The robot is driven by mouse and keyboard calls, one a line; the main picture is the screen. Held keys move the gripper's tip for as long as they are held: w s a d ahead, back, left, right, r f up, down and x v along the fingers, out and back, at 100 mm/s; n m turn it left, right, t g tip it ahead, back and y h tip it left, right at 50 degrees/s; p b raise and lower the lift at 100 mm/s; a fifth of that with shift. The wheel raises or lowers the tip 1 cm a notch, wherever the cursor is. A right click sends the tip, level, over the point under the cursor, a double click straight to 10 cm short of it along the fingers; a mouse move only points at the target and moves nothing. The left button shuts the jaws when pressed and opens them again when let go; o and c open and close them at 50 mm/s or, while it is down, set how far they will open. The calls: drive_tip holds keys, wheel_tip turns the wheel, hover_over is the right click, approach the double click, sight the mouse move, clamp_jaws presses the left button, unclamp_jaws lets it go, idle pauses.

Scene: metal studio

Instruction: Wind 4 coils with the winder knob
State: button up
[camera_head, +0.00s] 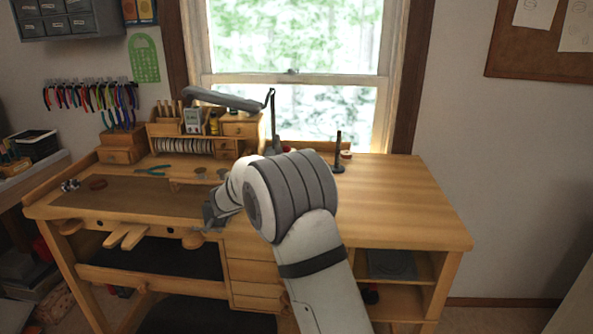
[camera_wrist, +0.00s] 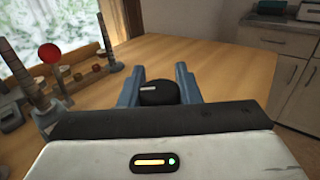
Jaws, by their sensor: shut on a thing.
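In the wrist view, my gripper (camera_wrist: 160,75) has its two blue-grey fingers on either side of a round black knob (camera_wrist: 160,92) with a small white mark on top. The gripper is shut on this knob, which I take for the winder knob. The front of the knob is partly hidden by the gripper body. In the head view my arm covers the knob and most of the winder. I cannot make out any coils or count turns in these frames.
A red ball (camera_wrist: 49,54) and a dark post (camera_wrist: 105,42) stand left of the gripper; the post also shows in the head view (camera_head: 338,150). The wooden bench top (camera_head: 410,205) is clear on the right. Pliers (camera_head: 153,171) lie on the left.

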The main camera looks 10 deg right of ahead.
drive_tip(key=shift+m+g+h+p, duration=0.3)
drive_tip(key=shift+m+g+p, duration=0.25)
drive_tip(key=shift+g, duration=0.35)
drive_tip(key=shift+r, duration=0.1)
drive_tip(key=o, duration=1)
drive_tip(key=v, duration=0.8)
drive_tip(key=shift+b, duration=0.35)
